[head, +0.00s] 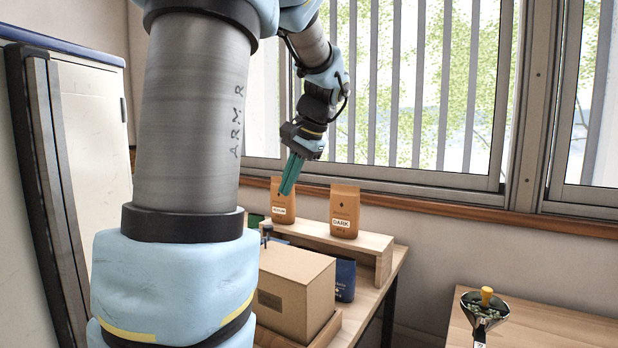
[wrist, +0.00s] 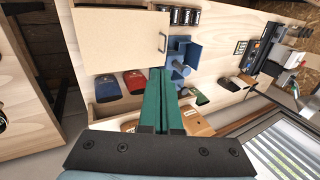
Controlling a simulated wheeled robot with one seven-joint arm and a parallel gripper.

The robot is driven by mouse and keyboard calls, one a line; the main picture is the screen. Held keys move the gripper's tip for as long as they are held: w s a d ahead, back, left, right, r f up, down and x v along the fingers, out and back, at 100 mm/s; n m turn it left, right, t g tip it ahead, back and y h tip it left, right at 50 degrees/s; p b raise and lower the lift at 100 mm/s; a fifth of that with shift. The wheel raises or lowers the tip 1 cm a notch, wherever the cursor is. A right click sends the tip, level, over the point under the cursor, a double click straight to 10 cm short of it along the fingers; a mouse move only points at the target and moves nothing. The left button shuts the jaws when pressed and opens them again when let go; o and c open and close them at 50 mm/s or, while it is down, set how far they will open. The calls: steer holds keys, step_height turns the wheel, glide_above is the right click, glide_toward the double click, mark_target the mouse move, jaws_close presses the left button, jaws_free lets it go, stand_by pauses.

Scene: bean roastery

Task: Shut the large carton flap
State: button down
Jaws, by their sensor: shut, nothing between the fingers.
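The brown carton (head: 310,290) stands on the workbench in the head view, partly hidden behind my arm. Its top looks like a flat panel; I cannot tell whether the large flap is fully down or slightly raised.
Two brown coffee bags, one (head: 283,202) behind my fingertips and one marked DARK (head: 344,212), stand on a wooden riser (head: 375,248). A dark blue bag (head: 345,280) sits beside the carton. A funnel-shaped container (head: 485,310) is at right. Blue and red bags (wrist: 135,80) lie near my fingers.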

steer(key=shift+g+h, duration=0.4)
steer(key=shift+h, duration=0.3)
steer(key=w+a+f, duration=0.1)
steer(key=a+f, duration=0.2)
steer(key=w+a+f+b, duration=0.1)
steer(key=w+a+f, duration=0.1)
steer(key=a+f, duration=0.1)
steer(key=w+a+f+b, duration=0.1)
steer(key=w+a+f, duration=0.1)
steer(key=f, duration=0.3)
steer(key=shift+a, duration=0.5)
steer(key=shift+b+x, duration=0.65)
steer(key=shift+x, duration=0.45)
steer(key=shift+r, duration=0.15)
steer(key=shift+r+p, duration=0.75)
steer(key=shift+p, duration=0.05)
steer(key=shift+r, duration=0.15)
